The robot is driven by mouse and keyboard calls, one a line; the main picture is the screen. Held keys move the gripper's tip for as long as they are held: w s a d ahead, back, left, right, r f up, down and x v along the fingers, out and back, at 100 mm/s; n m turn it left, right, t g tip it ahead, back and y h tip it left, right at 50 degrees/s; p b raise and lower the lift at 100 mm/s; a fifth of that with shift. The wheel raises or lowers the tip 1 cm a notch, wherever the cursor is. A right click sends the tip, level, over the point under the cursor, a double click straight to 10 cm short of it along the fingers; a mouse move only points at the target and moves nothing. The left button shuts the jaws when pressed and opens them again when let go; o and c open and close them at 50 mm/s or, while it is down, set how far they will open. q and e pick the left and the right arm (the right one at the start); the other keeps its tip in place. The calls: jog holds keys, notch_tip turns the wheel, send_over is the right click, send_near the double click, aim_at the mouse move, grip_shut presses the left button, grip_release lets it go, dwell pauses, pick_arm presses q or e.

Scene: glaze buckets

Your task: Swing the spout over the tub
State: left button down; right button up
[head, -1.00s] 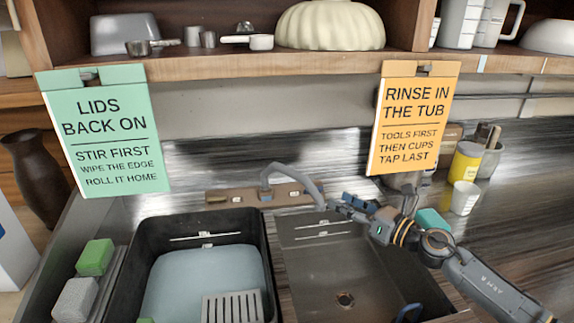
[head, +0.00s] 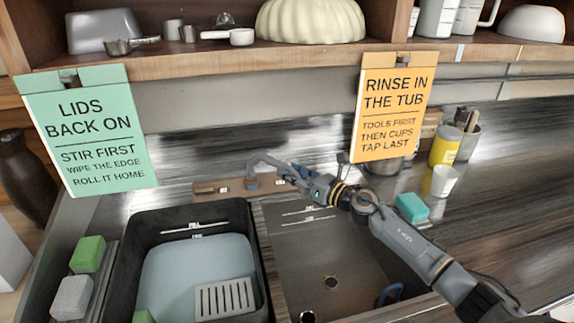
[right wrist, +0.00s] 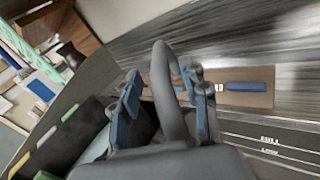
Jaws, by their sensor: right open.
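The grey curved spout (head: 268,159) rises from the tap base at the back and arches right toward the steel basin. The black tub (head: 150,228), with pale blue water, stands left of that basin. My right gripper (head: 293,173) is at the spout's outer part and covers its end in the head view. In the right wrist view, the gripper (right wrist: 163,84) is open, with a blue-padded finger on either side of the spout (right wrist: 159,75). I cannot tell whether a pad touches it. My left gripper is not in view.
A steel basin (head: 300,255) with a drain lies below my right arm. A grey slotted rack (head: 224,299) sits in the tub. An orange sign (head: 391,105) hangs close behind my right arm. A teal block (head: 411,207) and white cup (head: 444,181) stand right.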

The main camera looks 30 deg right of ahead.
jog(key=shift+x, duration=1.1)
grip_shut()
